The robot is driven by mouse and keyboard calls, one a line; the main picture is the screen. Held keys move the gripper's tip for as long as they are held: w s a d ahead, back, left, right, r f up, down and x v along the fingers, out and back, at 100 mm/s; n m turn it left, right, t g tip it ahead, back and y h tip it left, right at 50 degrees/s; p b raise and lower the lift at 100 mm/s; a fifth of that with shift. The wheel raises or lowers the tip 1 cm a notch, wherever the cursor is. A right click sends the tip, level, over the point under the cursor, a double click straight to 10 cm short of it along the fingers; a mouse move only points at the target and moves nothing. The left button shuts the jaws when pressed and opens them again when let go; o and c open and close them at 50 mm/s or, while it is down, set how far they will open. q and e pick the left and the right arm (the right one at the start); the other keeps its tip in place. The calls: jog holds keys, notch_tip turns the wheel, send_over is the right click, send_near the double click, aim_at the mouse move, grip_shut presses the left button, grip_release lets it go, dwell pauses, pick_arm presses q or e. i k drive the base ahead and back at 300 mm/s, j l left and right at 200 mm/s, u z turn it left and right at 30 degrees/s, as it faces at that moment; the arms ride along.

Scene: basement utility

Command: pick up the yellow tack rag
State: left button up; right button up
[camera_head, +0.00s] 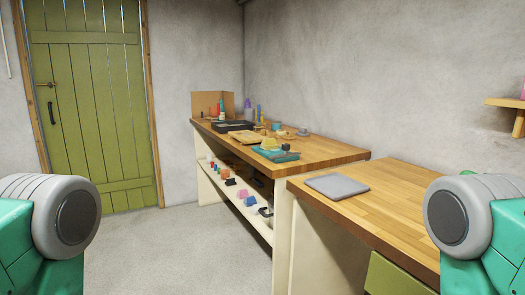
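A small yellow item (269,143), which looks like the yellow tack rag, sits on the wooden workbench (318,150) near the middle of the picture. It is just behind a teal mat or tray (272,155); I cannot tell whether it touches it. It is small at this distance and its folds are not clear. Only rounded parts of my two arms show, at the left and right edges. Neither gripper is in view, and both visible arm parts are well apart from the workbench.
The bench also holds a black tray (234,126), bottles and small items. A shelf (232,190) below carries several coloured objects. A nearer wooden counter (405,200) with a grey slab (337,186) stands at right. The floor (185,250) before the bench is clear. A green door (90,100) is at left.

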aim_at(270, 143)
jog(key=i+j+z, duration=0.3)
jog(key=i+j, duration=1.2)
jog(key=i, duration=0.1)
